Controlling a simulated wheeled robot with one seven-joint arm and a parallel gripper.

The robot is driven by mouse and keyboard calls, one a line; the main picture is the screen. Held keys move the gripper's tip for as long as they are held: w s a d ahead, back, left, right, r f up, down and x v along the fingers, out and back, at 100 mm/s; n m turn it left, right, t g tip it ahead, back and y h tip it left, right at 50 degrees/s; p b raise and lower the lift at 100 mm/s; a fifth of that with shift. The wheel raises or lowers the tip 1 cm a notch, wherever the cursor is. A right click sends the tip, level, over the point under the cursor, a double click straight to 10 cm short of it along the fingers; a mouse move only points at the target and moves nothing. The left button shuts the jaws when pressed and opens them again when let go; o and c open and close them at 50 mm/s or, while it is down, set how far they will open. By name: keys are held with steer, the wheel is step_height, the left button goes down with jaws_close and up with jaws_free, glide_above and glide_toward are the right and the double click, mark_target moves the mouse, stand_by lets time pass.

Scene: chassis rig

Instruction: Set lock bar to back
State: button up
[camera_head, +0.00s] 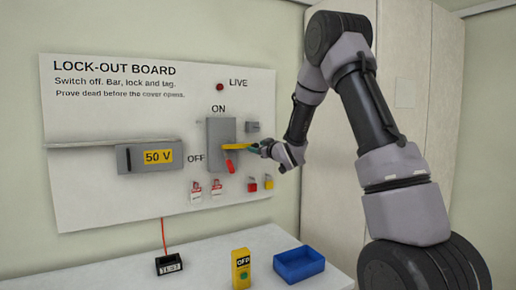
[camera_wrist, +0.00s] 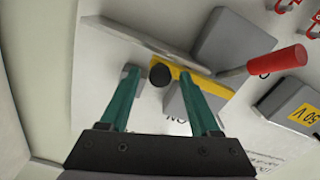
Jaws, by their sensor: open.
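The lock bar is a yellow bar (camera_head: 237,147) in front of the grey switch box (camera_head: 215,132) on the lock-out board. The wrist view shows the yellow bar (camera_wrist: 214,86) with a black knob (camera_wrist: 160,77) at one end. My gripper (camera_head: 264,150) is at the bar's right end in the head view. In the wrist view my gripper (camera_wrist: 160,73) is open, its teal fingers on either side of the knob, with gaps visible. The switch's red handle (camera_head: 229,165) points down below the bar; it also shows in the wrist view (camera_wrist: 276,62).
Padlocks and tags (camera_head: 216,187) hang below. A blue tray (camera_head: 299,264), a yellow OFF box (camera_head: 241,268) and a black test unit (camera_head: 169,264) stand on the bench. A red lamp (camera_head: 220,87) is above.

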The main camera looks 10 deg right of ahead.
jaws_close()
steer(key=shift+d, duration=0.1)
stand_by(1.2)
